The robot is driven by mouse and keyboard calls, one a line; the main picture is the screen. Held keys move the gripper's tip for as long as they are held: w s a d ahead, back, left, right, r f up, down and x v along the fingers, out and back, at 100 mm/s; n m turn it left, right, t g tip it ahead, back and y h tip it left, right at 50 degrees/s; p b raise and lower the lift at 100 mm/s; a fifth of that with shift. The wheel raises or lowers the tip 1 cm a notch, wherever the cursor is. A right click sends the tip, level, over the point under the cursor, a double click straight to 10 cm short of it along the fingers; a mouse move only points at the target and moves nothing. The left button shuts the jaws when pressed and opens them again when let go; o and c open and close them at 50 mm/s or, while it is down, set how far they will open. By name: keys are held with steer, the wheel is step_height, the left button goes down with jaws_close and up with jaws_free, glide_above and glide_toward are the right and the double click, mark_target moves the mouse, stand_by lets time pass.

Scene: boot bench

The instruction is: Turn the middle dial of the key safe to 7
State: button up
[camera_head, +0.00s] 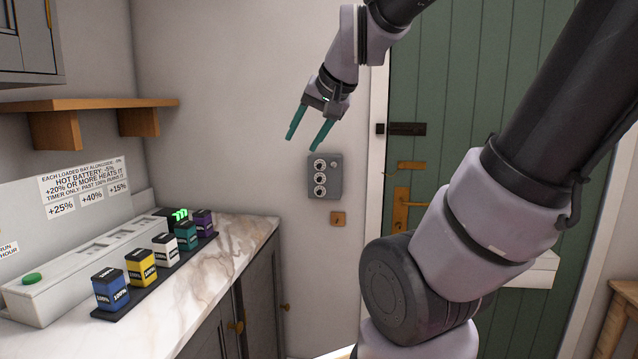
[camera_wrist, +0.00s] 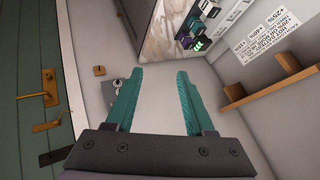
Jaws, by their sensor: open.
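The key safe (camera_head: 335,176) is a grey box on the pale wall beside the green door. Three round dials run down its left side; the middle dial (camera_head: 319,179) lies between the upper and lower ones. The dial readings are too small to tell. My gripper (camera_head: 304,143) is open and empty, with green fingers, above and left of the key safe in the head view and apart from it. In the wrist view my gripper (camera_wrist: 158,74) shows its fingers spread, and the key safe (camera_wrist: 115,86) is partly hidden behind the left finger.
A small orange-brown plate (camera_head: 338,219) is on the wall below the key safe. The green door (camera_head: 470,90) has a brass handle (camera_head: 402,210). A marble counter (camera_head: 205,275) at left holds a charger and several coloured batteries. A wooden shelf (camera_head: 90,104) juts out above.

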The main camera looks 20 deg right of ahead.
steer(key=w+d+f+m+t+h, duration=0.2)
steer(key=w+d+m, duration=0.1)
steer(key=w, duration=0.9)
steer(key=w+d+f+m+t+h, duration=0.15)
steer(key=w+d, duration=0.25)
steer(key=w, duration=0.7)
steer(key=w+d+f+m+t+h, duration=0.2)
steer(key=w+d+f+m+h, duration=0.2)
steer(key=w+d+f+h, duration=0.45)
steer(key=t+h, duration=0.2)
steer(key=h, duration=0.1)
glide_toward(319, 181)
step_height(319, 181, up, 4)
steer(key=d, duration=0.2)
step_height(319, 181, down, 6)
steer(key=s+a+n+t, duration=0.1)
steer(key=a+n+t, duration=0.1)
steer(key=n, duration=0.3)
steer(key=x, duration=1)
steer(key=shift+w+r, duration=0.15)
steer(key=shift+r, duration=0.1)
steer(key=shift+t, duration=0.25)
jaws_close()
